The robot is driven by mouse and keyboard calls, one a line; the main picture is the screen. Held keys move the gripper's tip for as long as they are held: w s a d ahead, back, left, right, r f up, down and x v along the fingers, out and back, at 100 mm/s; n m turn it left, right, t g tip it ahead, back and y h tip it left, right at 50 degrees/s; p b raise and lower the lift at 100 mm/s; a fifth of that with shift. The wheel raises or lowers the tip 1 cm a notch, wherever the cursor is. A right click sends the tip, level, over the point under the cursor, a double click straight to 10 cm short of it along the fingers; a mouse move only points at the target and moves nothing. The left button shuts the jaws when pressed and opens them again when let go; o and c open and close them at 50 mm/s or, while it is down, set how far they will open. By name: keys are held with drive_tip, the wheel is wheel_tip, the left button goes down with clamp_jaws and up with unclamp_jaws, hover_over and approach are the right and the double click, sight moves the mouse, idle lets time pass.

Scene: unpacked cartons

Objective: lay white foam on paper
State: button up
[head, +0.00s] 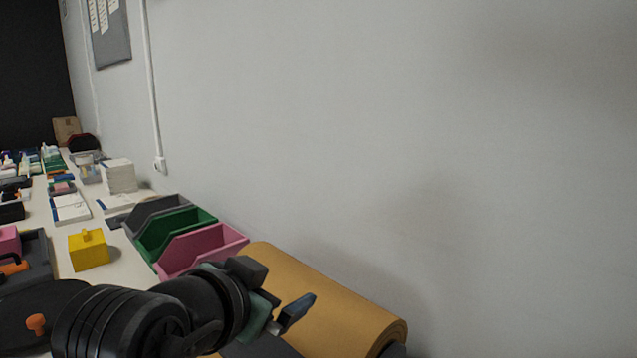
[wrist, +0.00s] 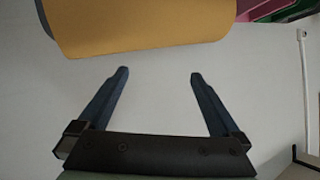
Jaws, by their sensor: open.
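A thick roll of tan paper (head: 325,300) lies along the wall at the bottom middle of the head view. Its edge also shows at the top of the wrist view (wrist: 140,25). My gripper (wrist: 158,74) is open, with nothing between its two dark blue fingers. In the head view my gripper (head: 290,315) appears in front of the roll, and I cannot tell whether they touch. No piece is clearly white foam. A white block-like stack (head: 119,176) stands far back on the table, and I cannot tell whether it is foam.
Grey (head: 155,212), green (head: 175,235) and pink (head: 205,250) bins stand against the wall behind the roll. A yellow block with a knob (head: 88,250) sits on the white table (head: 115,270). Many small items crowd the far left. The wall closes off the right side.

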drive_tip(key=s+d+r+n+t, duration=0.1)
drive_tip(key=d+r+t, duration=0.2)
drive_tip(key=r, duration=0.3)
drive_tip(key=d+r+n+t, duration=0.1)
drive_tip(key=d+r+t, duration=0.15)
drive_tip(key=r, duration=0.35)
drive_tip(key=s+r+n+t+y, duration=0.3)
drive_tip(key=s+r+n+t, duration=0.2)
drive_tip(key=s+r+t, duration=0.4)
drive_tip(key=s+r, duration=0.5)
drive_tip(key=r, duration=0.1)
drive_tip(key=shift+s+d+t+y, duration=0.25)
drive_tip(key=shift+t+y, duration=0.1)
drive_tip(key=shift+y, duration=0.05)
wheel_tip(320, 180, up, 22)
drive_tip(key=p, duration=2.1)
drive_tip(key=shift+f+p, duration=0.25)
drive_tip(key=shift+p, duration=0.05)
